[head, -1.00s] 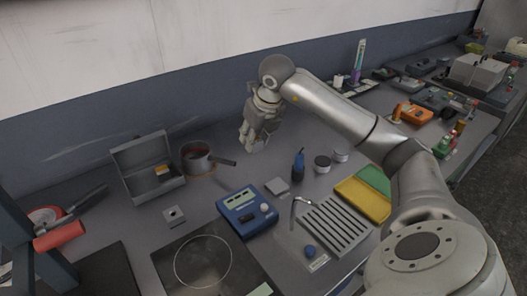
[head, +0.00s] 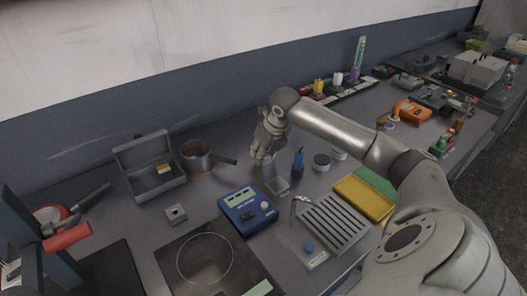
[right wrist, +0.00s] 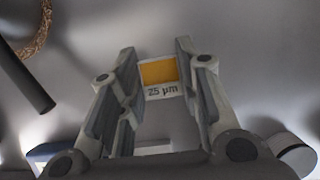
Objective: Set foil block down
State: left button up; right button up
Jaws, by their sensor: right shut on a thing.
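My right gripper (head: 262,158) is shut on the foil block (right wrist: 159,78), which shows between the fingers in the right wrist view as a small piece with an orange square and a "25 µm" label. The fingertips (right wrist: 155,60) flank it on both sides. In the head view the gripper points down just behind a small flat grey square (head: 281,188) on the bench. The held block is hard to make out there, and I cannot tell whether it touches anything. My left gripper is not in view.
A blue instrument (head: 247,210) stands in front of the gripper, and a blue-handled tool (head: 298,164) is to its right. A pan (head: 196,158) and an open grey case (head: 151,188) stand to the left. A slatted grey rack (head: 335,222) lies at front right.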

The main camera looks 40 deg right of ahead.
jog(key=o, duration=1)
jog(key=shift+o, duration=0.2)
jog(key=b+v, duration=0.1)
jog(key=v, duration=1.1)
jog(key=shift+a, duration=0.1)
